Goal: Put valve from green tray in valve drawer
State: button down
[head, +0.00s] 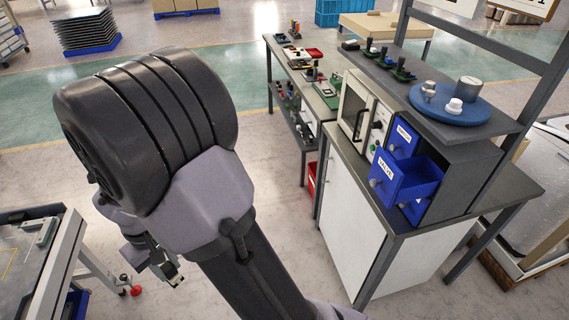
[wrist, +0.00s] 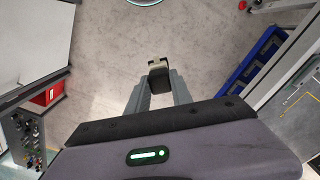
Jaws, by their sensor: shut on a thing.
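My gripper (wrist: 158,88) points at the floor in the wrist view and is shut on a small dark part with a beige end (wrist: 157,64). Its shape is too small to confirm as the valve. In the head view my gripper (head: 165,268) hangs at lower left over open floor, well away from the drawers. The blue drawer labelled VALVE (head: 384,182) is pulled open from the cabinet at right; the part of its inside that shows looks empty. A green tray (head: 326,94) lies on the far bench, with small parts near it.
Blue drawers sit above (head: 403,137) and below the VALVE drawer. A blue round turntable (head: 450,106) with metal and white items stands on the shelf above. A grey workbench (head: 25,270) is at lower left.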

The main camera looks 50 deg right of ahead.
aim_at(401, 194)
jog(key=k+l+z, duration=0.1)
jog(key=z, duration=0.35)
jog(key=k+l+z, duration=0.2)
jog(key=z, duration=0.25)
jog(key=k+l+z, duration=0.25)
jog(key=z, duration=0.2)
